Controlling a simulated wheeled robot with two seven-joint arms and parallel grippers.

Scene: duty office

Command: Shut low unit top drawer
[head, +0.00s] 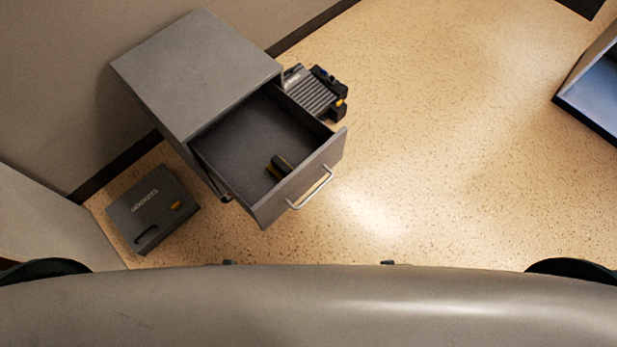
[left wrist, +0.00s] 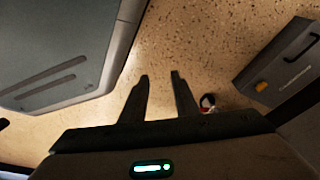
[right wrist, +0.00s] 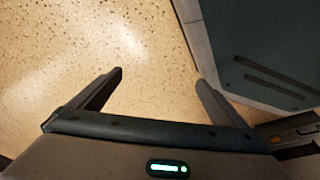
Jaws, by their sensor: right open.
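The low unit (head: 195,70) is a grey cabinet against the wall, in the upper left of the head view. Its top drawer (head: 305,178) is pulled well out toward the lower right, with a pale bar handle (head: 312,189) on its front. A small black and yellow item (head: 280,166) lies inside the drawer near the front. My left gripper (left wrist: 160,76) shows in the left wrist view, its fingers apart with nothing between them, over the floor. My right gripper (right wrist: 160,76) is wide open and empty over the floor. Neither gripper shows in the head view.
A dark case marked SOCKETS (head: 152,208) lies on the floor left of the unit; a similar case (left wrist: 285,70) shows in the left wrist view. A black ribbed item (head: 313,92) stands beside the unit's right side. The speckled floor (head: 440,130) right of the drawer is clear.

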